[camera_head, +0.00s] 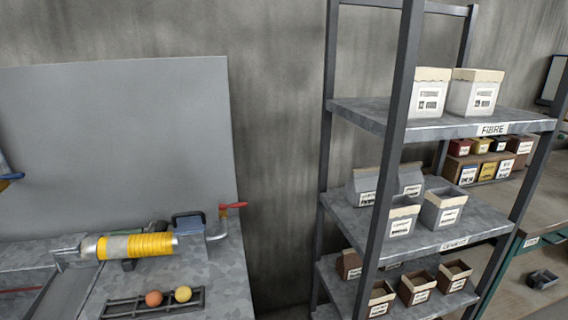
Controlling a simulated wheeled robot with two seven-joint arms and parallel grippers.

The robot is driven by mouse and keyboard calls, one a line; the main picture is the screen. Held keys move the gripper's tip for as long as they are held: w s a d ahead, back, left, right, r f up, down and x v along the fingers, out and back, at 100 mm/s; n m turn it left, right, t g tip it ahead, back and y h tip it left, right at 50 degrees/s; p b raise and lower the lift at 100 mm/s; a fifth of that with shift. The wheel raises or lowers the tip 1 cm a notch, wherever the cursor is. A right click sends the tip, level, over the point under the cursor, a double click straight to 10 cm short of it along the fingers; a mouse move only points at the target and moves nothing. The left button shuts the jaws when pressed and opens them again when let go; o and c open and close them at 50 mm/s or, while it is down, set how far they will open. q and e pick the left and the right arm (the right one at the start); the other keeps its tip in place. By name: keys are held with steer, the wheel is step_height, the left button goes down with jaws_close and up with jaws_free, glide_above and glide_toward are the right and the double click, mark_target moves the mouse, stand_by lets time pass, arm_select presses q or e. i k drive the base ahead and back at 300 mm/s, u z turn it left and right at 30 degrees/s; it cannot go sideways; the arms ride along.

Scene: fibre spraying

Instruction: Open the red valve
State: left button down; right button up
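The red valve (232,206) is a red lever handle on a grey bent pipe (217,232), near the right edge of the grey workbench (222,285). The handle points to the right. A blue lever handle (11,177) shows at the far left edge of the picture. Neither of my grippers is in view.
A yellow-banded cylinder (140,246) lies on the bench by a blue-grey handled object (188,221). A dark rack (150,303) holds an orange and a yellow ball. A metal shelf (455,236) with boxes stands right. A grey panel (110,140) backs the bench.

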mark_target(233, 205)
steer(key=k, duration=0.5)
steer(key=z, duration=1.15)
steer(key=i, duration=0.95)
steer(key=u, duration=1.2)
